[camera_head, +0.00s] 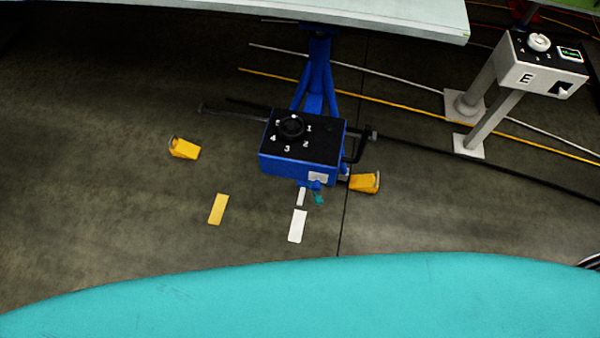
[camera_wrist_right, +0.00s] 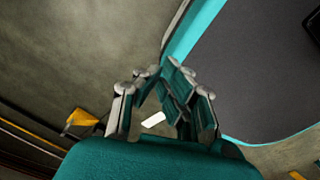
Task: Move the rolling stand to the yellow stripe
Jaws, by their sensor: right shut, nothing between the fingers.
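The rolling stand (camera_head: 300,140) is a blue box with a black, numbered top and a dark dial, in the middle of the head view. A black handle (camera_head: 361,145) sticks out on its right side. The yellow stripe (camera_head: 218,209) lies on the floor to the left of the stand's front. A white stripe (camera_head: 298,226) lies just in front of the stand; a white patch, probably this stripe, shows in the right wrist view (camera_wrist_right: 153,119). My right gripper (camera_wrist_right: 165,85) is shut and empty above the floor. My left gripper is not in view.
One yellow wedge (camera_head: 184,148) lies left of the stand, another (camera_head: 364,183) by its right front. A grey post box marked E (camera_head: 540,75) stands at the right. A pale table edge (camera_head: 400,18) is behind. The floor around the yellow stripe is clear.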

